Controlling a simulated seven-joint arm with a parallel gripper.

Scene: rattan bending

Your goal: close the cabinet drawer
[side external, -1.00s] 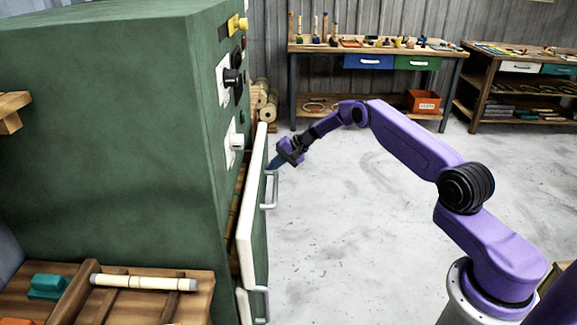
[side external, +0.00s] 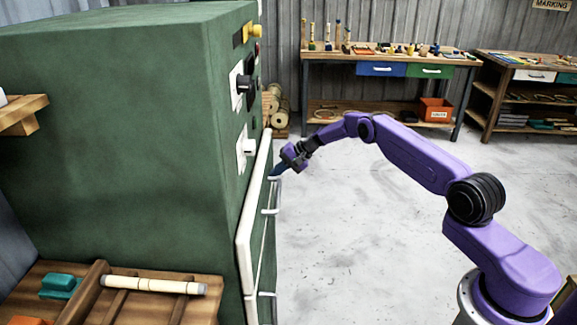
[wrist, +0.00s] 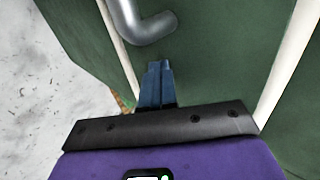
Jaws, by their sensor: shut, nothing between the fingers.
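The green cabinet (side external: 120,130) stands at the left in the side view. Its upper drawer (side external: 250,222) has a white-edged front that stands only slightly out from the cabinet body, with a narrow gap at most. A grey bar handle (side external: 275,200) is on the drawer front, and it also shows at the top of the wrist view (wrist: 142,25). My gripper (side external: 278,172) is shut and empty, its blue fingertips at the drawer front near the handle's far end. In the wrist view the fingertips (wrist: 157,85) sit close to the green front; contact cannot be told for certain.
A second handle (side external: 266,297) is lower on the cabinet. A wooden tray (side external: 160,308) with a pale rod is at the front left. A workbench (side external: 385,55) and shelves (side external: 530,90) stand at the back. The grey floor (side external: 370,250) between is clear.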

